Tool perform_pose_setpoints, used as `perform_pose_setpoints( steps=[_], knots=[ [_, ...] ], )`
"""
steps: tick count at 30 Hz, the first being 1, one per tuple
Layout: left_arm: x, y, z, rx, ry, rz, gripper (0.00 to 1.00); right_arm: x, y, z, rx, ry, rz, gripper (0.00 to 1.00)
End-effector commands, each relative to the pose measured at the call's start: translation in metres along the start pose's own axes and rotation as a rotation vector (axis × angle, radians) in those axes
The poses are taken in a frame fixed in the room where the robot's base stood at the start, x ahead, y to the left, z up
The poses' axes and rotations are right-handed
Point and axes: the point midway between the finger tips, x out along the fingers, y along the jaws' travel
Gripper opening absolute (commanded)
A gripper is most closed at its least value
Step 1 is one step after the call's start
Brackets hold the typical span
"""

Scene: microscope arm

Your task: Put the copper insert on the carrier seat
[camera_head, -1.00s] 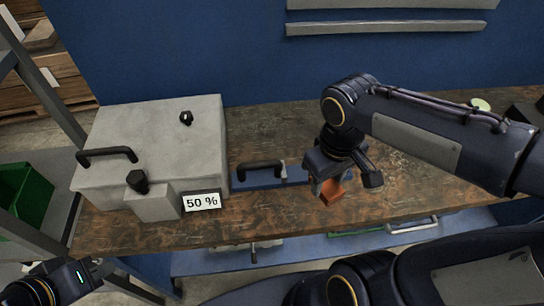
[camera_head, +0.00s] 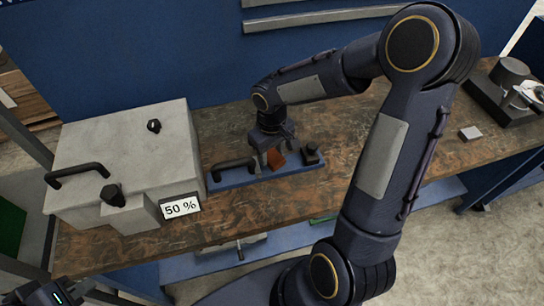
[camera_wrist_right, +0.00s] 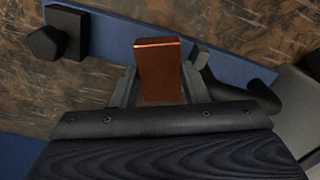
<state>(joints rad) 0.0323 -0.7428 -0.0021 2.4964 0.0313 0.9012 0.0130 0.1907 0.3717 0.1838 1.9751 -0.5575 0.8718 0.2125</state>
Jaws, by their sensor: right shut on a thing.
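The copper insert (camera_head: 277,159) is an orange-brown block held in my right gripper (camera_head: 268,158). In the right wrist view the copper insert (camera_wrist_right: 158,70) stands between the two grey fingers of the right gripper (camera_wrist_right: 158,88), which is shut on it. The carrier is a long blue plate (camera_head: 228,181) on the bench with a black handle (camera_head: 234,164) and a black knob (camera_head: 311,152). The insert is over the carrier's middle, between handle and knob. The seat under it is hidden, and I cannot tell whether they touch. My left gripper (camera_head: 62,294) is cut off at the lower left.
A grey box (camera_head: 125,155) with a handle, knobs and a "50 %" sign (camera_head: 180,207) stands left of the carrier. A small grey block (camera_head: 470,133) and a dark device (camera_head: 508,88) are at the right. The bench between is clear beneath my right arm.

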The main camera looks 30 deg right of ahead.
Motion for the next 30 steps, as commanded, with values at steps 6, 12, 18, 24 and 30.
perform_pose_setpoints(
  steps=[6, 12, 18, 24, 30],
  knots=[
    [0.000, 0.000, 0.000, 0.000, 0.000, 0.000, 0.00, 0.025, 0.000, 0.002, -0.001, -0.003, 0.000, 0.00],
    [0.000, 0.000, 0.000, 0.000, 0.000, 0.000, 0.00, 0.025, 0.000, 0.002, 0.000, -0.001, 0.000, 0.00],
    [0.005, -0.002, 0.002, 0.000, 0.000, 0.000, 0.00, 0.030, 0.000, 0.001, 0.000, -0.001, 0.000, 0.00],
    [0.003, -0.001, 0.002, 0.000, 0.000, 0.000, 0.00, 0.029, -0.001, 0.002, 0.000, -0.003, 0.000, 0.50],
    [-0.001, 0.000, -0.001, 0.000, 0.000, 0.000, 0.00, 0.022, -0.001, 0.001, 0.000, 0.000, 0.000, 0.50]
  ],
)
